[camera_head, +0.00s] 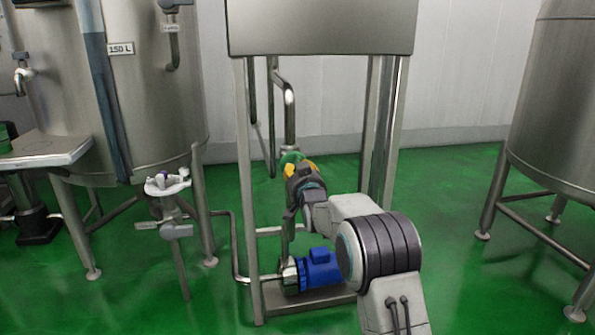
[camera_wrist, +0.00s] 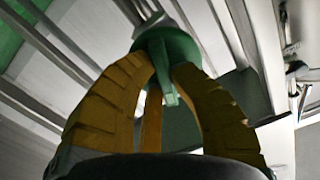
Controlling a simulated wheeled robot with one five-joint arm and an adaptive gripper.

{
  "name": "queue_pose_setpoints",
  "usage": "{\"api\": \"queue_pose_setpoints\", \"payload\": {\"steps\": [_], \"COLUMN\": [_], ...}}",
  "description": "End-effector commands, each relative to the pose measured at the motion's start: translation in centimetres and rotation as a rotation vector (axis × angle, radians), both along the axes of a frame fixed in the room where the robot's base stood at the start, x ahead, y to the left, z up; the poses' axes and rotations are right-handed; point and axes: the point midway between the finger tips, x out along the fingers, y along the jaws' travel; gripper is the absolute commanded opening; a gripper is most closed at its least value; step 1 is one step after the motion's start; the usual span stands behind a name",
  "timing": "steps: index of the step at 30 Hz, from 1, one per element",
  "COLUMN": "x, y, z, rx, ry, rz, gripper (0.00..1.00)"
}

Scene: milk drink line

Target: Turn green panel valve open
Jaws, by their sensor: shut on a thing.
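The green valve (camera_wrist: 168,50) is a round green handle with a narrow rib, seen close up in the wrist view. In the head view a small part of the valve (camera_head: 290,158) shows on the pipe under the steel panel. My gripper (camera_wrist: 165,95) has yellow ribbed fingers, which are closed around the valve handle from several sides. In the head view my gripper (camera_head: 300,169) is at the valve, and my arm hides much of it. I cannot tell the valve's turn angle.
A steel panel (camera_head: 322,25) on a steel frame stands above the valve. A blue pump (camera_head: 320,270) sits low on the frame's base. Steel tanks stand at left (camera_head: 150,90) and right (camera_head: 560,100). Green floor (camera_head: 460,200) is clear between the frame and the right tank.

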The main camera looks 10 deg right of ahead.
Motion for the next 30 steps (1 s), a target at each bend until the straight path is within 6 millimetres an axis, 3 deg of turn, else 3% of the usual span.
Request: {"api": "queue_pose_setpoints", "payload": {"steps": [12, 30], "x": [0.01, 0.01], "y": [0.11, 0.15], "z": [0.19, 0.25], "rx": [-0.276, -0.368], "ry": [0.0, 0.001], "rz": [0.001, 0.001], "gripper": [0.0, 0.0]}}
